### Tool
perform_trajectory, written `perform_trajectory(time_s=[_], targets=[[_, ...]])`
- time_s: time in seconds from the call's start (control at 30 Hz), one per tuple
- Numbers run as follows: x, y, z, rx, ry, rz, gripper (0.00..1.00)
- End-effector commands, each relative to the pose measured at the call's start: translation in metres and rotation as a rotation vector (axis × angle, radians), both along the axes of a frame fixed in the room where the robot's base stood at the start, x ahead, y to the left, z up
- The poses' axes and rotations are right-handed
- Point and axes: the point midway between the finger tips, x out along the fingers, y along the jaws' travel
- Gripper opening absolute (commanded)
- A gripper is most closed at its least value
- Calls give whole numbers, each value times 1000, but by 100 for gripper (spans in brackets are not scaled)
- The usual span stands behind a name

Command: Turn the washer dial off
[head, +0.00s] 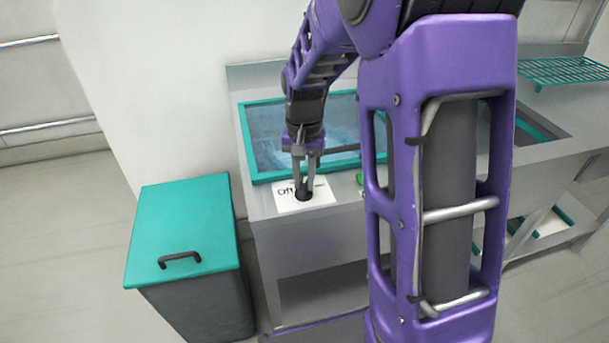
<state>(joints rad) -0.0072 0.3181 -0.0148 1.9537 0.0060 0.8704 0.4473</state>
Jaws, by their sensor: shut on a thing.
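The washer (340,225) is a grey metal counter unit with a teal-framed clear lid (262,165) on top. A white label (288,204) with dark lettering, partly readable as "Off", lies on its front left top. The black round dial (303,194) sits at the label's middle. My gripper (304,184) points down over the label, shut on the dial from above. The fingers hide part of the dial and the lettering, so I cannot tell the dial's exact setting.
A teal-lidded bin (185,215) with a black handle stands left of the washer. A green knob (360,179) lies right of the label, partly behind my arm. A teal rack (565,71) and a sink (540,128) are at the right. Floor at the left is clear.

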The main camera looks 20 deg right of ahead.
Motion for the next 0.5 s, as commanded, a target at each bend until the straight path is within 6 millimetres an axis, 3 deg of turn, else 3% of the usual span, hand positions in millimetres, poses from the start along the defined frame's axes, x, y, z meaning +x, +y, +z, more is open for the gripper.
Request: perform_trajectory(time_s=[0.5], targets=[[1, 2, 2, 0, -2, 488, 0]])
